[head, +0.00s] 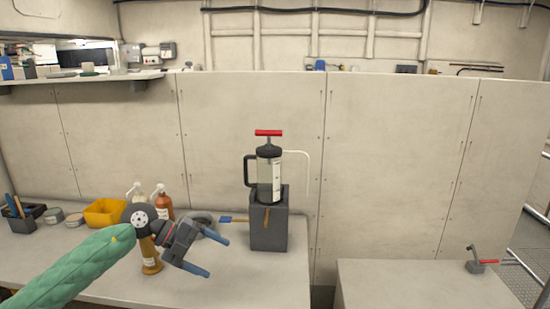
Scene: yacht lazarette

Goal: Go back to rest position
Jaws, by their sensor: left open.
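My left gripper (211,257) hangs over the left workbench. Its blue-tipped fingers are apart and nothing is between them. My left arm, in a green sleeve, comes in from the lower left. A hand pump (268,172) with a clear body, black handle and red T-grip stands upright on a dark grey block (268,228), to the right of the gripper and apart from it. My right gripper is not in view.
The left workbench (240,285) carries a yellow bin (104,213), an amber bottle (163,204) and an amber container (150,256) partly behind my arm. A lower right bench (410,285) is mostly bare, with a small red-handled lever (476,264) at its right. A pale panel wall (395,150) stands behind.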

